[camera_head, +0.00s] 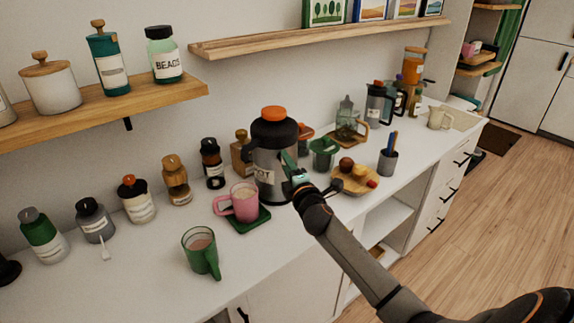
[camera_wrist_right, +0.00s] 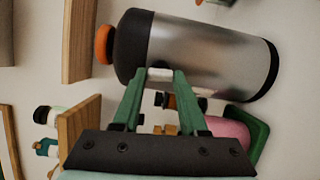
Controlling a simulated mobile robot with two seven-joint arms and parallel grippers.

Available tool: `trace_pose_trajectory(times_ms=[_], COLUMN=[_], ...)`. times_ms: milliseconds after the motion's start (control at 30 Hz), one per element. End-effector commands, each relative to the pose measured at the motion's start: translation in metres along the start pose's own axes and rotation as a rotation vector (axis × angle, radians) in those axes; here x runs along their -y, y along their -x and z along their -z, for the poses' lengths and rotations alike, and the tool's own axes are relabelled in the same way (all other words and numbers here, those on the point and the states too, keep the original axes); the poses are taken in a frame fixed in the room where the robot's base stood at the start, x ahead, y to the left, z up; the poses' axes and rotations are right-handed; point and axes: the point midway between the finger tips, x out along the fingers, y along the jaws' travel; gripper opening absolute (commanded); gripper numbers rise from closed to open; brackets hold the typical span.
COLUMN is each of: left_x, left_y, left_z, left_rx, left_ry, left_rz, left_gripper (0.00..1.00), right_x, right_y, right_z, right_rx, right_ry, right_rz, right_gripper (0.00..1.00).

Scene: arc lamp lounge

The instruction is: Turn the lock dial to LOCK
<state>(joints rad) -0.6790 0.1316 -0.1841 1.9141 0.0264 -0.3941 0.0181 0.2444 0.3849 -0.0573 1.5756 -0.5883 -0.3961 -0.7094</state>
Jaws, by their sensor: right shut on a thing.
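A large steel jug (camera_head: 270,160) with a dark collar and an orange top stands upright on the white counter. In the right wrist view the jug (camera_wrist_right: 205,55) appears lying sideways. My right gripper (camera_head: 292,172) is at the jug's right side. In the right wrist view my right gripper's green fingers (camera_wrist_right: 159,77) are closed on a small pale piece (camera_wrist_right: 160,73) against the jug, just below the collar; it appears to be the lock dial. The dial's setting cannot be read. A pale label with unclear dark letters shows on the jug. My left gripper is not in view.
A pink mug (camera_head: 241,203) on a green coaster stands close left of the jug, with a green mug (camera_head: 202,253) in front. A round wooden board (camera_head: 349,184) with small items is at right. Shelves (camera_head: 150,98) hang above. The counter's front strip is mostly clear.

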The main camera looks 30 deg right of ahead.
Motion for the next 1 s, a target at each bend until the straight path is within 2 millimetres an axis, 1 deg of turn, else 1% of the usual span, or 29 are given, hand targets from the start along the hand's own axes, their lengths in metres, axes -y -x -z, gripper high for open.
trace_pose_trajectory(times_ms=[100,300,767,800,1000], left_x=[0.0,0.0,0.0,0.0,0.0], left_y=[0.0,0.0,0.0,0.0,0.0], left_z=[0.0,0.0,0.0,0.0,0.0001], left_rx=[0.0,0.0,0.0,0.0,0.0], left_ry=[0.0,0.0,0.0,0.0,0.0], left_rz=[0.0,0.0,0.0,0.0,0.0], left_gripper=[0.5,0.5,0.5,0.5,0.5], right_x=[0.0008,0.0008,0.0007,0.0007,0.0006], right_y=[0.0002,0.0002,0.0001,0.0001,0.0001], right_z=[0.0001,0.0,0.0002,0.0002,0.0002], right_rx=[0.0,0.001,0.0,0.0,0.0], right_ry=[-0.049,-0.092,-0.106,-0.106,-0.104], right_rz=[0.002,0.002,0.002,0.002,0.001], right_gripper=[0.0,0.0,0.0,0.44,0.67])
